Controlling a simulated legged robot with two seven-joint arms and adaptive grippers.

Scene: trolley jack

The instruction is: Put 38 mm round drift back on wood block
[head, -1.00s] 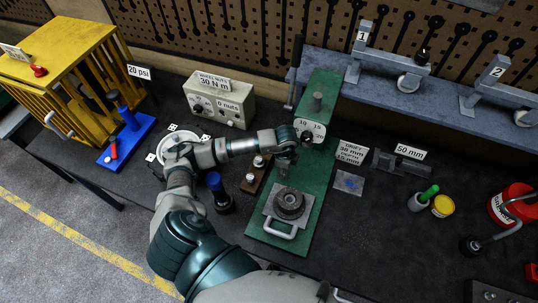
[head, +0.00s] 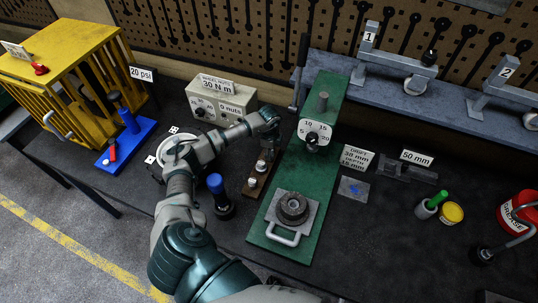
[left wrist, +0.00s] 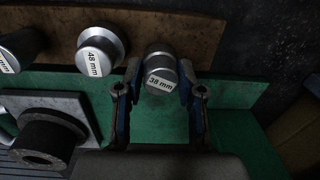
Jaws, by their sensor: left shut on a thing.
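My left gripper (left wrist: 160,98) is shut on the 38 mm round drift (left wrist: 160,72), a grey metal cylinder with its labelled end facing the camera. In the head view my left gripper (head: 269,146) is at the far end of the brown wood block (head: 257,176), and the held drift is mostly hidden. The wood block (left wrist: 165,28) also shows in the left wrist view, with the 48 mm drift (left wrist: 100,48) beside the held one and another drift (left wrist: 20,50) farther left. I cannot tell whether the held drift touches the block. My right gripper is not in view.
The green press base (head: 315,165) stands right of the block, with a grey plate and dark ring (head: 292,207) on it. A blue-topped tool (head: 217,190) stands left of the block. The torque box (head: 221,103) is behind. Dark bench at right is partly clear.

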